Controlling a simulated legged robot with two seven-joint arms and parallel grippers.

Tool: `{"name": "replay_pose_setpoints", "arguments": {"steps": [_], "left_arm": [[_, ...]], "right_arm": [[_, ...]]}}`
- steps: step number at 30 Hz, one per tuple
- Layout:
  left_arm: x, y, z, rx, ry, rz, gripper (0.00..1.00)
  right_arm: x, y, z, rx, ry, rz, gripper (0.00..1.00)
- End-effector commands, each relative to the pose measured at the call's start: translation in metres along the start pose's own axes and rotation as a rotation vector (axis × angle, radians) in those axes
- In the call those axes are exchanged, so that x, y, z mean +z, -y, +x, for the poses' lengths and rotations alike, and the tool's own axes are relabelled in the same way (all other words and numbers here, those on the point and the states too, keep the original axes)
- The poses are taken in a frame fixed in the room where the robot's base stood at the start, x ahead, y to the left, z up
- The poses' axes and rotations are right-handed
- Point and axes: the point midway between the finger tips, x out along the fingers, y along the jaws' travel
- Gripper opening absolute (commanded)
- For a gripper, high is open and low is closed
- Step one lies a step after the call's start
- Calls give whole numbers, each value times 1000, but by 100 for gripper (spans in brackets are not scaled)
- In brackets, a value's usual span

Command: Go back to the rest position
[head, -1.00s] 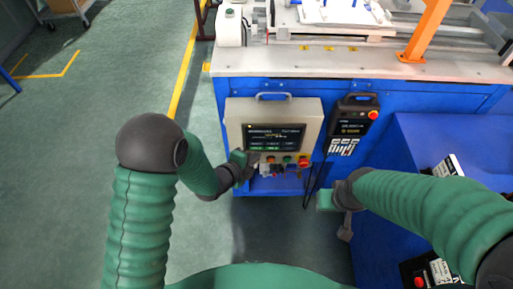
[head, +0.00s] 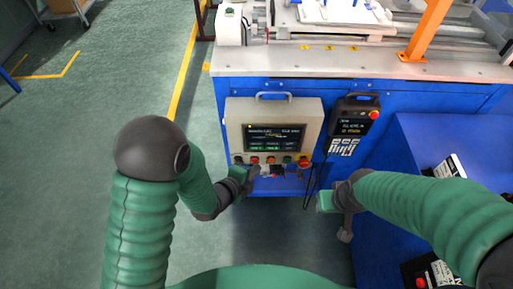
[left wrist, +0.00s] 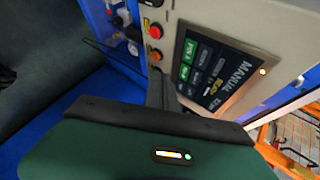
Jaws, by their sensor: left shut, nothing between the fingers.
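My left gripper (head: 254,172) is shut and empty, just below the button row of the control panel. In the left wrist view its dark fingers (left wrist: 160,92) stand in front of the panel, apart from the screen as far as I can tell. The grey control panel (head: 312,115) has a lit screen (head: 275,138) and a row of coloured buttons; it also shows in the left wrist view (left wrist: 240,25). My right gripper (head: 345,228) hangs low at the right, in front of the blue machine; its fingers are too small and dark to judge.
The blue machine (head: 400,95) carries a pale worktop (head: 385,68) with an orange post (head: 428,28). A black handheld controller (head: 352,125) hangs beside the panel with a looping cable. A blue surface (head: 460,140) is at the right. Green floor (head: 60,150) at the left is open.

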Motion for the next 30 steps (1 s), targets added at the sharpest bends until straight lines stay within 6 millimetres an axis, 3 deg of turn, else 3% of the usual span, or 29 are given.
{"name": "replay_pose_setpoints", "arguments": {"steps": [15,19,22,24,27,30], "left_arm": [[0,0,0,1,0,-1,0],[19,2,-10,45,60,-124,0],[55,-1,-42,136,206,-432,0],[78,-9,-74,193,337,-707,0],[95,-24,-121,239,516,-1075,0],[98,-38,-165,259,678,-1397,0]], "right_arm": [[0,0,0,0,0,0,36],[0,0,0,0,0,0,36],[0,0,0,0,0,0,36],[0,0,0,0,0,0,36],[0,0,0,0,0,0,36],[0,0,0,0,0,0,36]]}}
